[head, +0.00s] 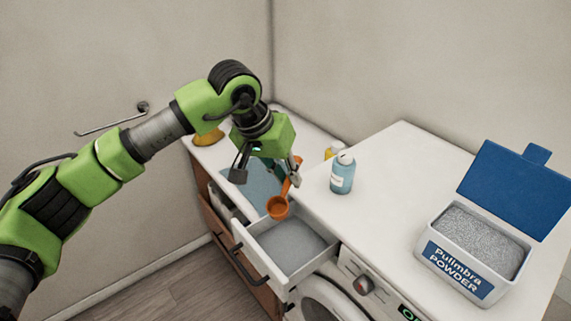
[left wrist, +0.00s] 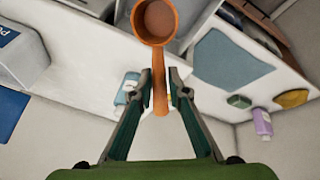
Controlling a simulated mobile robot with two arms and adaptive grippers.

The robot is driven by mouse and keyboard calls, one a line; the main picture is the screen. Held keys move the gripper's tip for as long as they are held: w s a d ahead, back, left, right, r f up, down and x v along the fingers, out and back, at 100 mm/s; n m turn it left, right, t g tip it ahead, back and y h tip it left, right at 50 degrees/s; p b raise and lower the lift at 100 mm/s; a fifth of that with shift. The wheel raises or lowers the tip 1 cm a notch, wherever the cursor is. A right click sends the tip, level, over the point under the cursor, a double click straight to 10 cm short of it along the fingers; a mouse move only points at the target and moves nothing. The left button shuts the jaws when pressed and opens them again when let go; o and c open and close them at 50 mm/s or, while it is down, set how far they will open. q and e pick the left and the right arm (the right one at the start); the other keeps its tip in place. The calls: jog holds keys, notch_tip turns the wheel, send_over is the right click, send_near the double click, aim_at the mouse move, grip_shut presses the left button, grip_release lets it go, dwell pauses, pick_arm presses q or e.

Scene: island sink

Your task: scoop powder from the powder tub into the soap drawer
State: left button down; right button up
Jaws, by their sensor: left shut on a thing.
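My left gripper (head: 287,175) is shut on the handle of an orange scoop (head: 278,208). The scoop's round cup hangs over the back left part of the open soap drawer (head: 257,265), apart from its floor as far as I can tell. In the left wrist view the handle lies between the fingers (left wrist: 156,76) and the cup (left wrist: 155,20) points to the top; its inside looks brownish, with no clear grey powder. The powder tub (head: 430,268) stands at the right of the washer top, its blue lid open and grey powder inside. My right gripper is not in view.
A blue bottle (head: 342,173) stands on the white top behind the drawer, with a yellow item (head: 333,150) behind it. The washer top between bottle and tub is clear.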

pick_arm(q)
jog(key=shift+w+d+g+b, duration=0.1)
jog(key=shift+w+g+b, duration=0.1)
jog(key=shift+g+b, duration=0.15)
jog(key=shift+w+d+r+g+y, duration=0.1)
jog(key=shift+w+g+y, duration=0.1)
jog(key=shift+g+y, duration=0.2)
jog(key=shift+w+d+g+y, duration=0.25)
jog(key=shift+w+g+y, duration=0.25)
jog(key=shift+g, duration=0.45)
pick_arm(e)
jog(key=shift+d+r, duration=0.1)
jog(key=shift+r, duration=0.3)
pick_arm(q)
jog(key=shift+w+n, duration=0.15)
jog(key=shift+n, duration=0.15)
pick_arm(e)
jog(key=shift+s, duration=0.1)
